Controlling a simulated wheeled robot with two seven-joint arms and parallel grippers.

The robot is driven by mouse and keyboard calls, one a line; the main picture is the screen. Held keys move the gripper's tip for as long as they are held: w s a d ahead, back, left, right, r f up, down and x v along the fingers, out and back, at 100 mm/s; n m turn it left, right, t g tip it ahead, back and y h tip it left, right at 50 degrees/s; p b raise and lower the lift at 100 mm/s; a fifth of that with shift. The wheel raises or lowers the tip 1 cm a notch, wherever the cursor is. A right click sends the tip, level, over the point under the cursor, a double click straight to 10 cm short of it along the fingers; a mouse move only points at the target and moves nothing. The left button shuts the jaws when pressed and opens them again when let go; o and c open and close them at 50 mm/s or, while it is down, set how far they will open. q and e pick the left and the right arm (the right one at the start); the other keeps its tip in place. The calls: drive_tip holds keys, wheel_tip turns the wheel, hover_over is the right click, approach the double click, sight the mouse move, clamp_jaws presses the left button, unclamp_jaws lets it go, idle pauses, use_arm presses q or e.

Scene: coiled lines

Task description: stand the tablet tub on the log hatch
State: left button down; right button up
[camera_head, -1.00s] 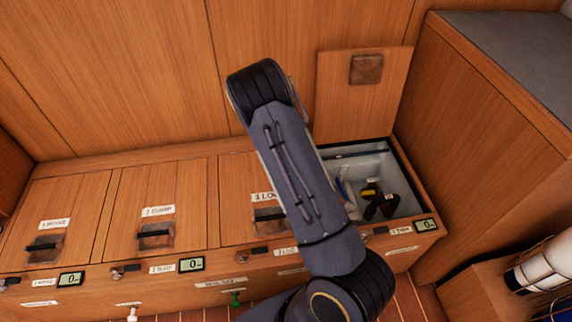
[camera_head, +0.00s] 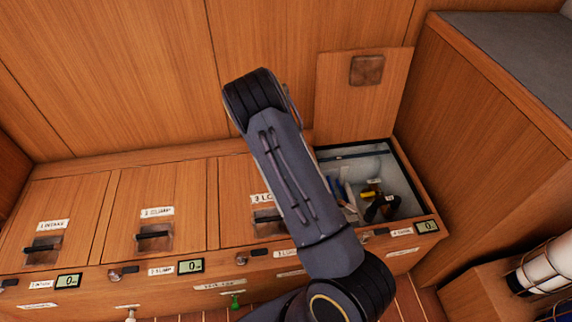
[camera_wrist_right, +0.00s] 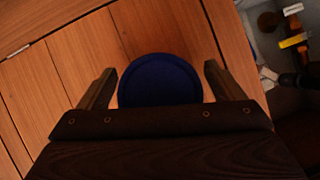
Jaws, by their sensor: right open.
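The log hatch (camera_head: 235,185) is the third wooden lid from the left, labelled "3 LO…", and my right arm covers its right part. A round dark blue top, probably the tablet tub (camera_wrist_right: 160,80), shows in the right wrist view above wooden panels. My right gripper (camera_wrist_right: 159,75) is open, with one finger on each side of the blue top and a small gap visible at the right finger. Whether the tub touches the wood below is hard to tell. In the head view the arm hides the tub and the right gripper. My left gripper is not in view.
Right of the log hatch is an open compartment (camera_head: 402,168) with loose items inside; its raised lid (camera_head: 340,105) leans on the back wall. Two closed hatches (camera_head: 135,195) lie to the left. A tall wooden cabinet (camera_head: 470,130) stands at the right.

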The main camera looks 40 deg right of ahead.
drive_tip(key=s+a+r+m+y+p, duration=0.1)
drive_tip(key=s+a+r+m+y, duration=0.1)
drive_tip(key=s+a+r+m, duration=0.5)
drive_tip(key=s+a+r+m+y+p, duration=0.15)
drive_tip(key=r+m, duration=0.25)
drive_tip(key=r, duration=0.4)
drive_tip(key=s+a+r+m+y+p, duration=0.1)
drive_tip(key=s+a+r+m+y, duration=0.1)
drive_tip(key=s+a+r+m, duration=0.5)
drive_tip(key=s+a+r+m+y, duration=0.1)
drive_tip(key=s+a+r+m, duration=0.2)
drive_tip(key=s+r+m, duration=0.2)
drive_tip(key=s+a+r+m+t+y, duration=0.1)
drive_tip(key=s+a+r+m, duration=0.3)
drive_tip(key=s, duration=0.3)
drive_tip(key=shift+r+m+y, duration=0.35)
drive_tip(key=shift+r+m, duration=0.4)
drive_tip(key=shift+m, duration=0.05)
drive_tip(key=shift+r, duration=0.15)
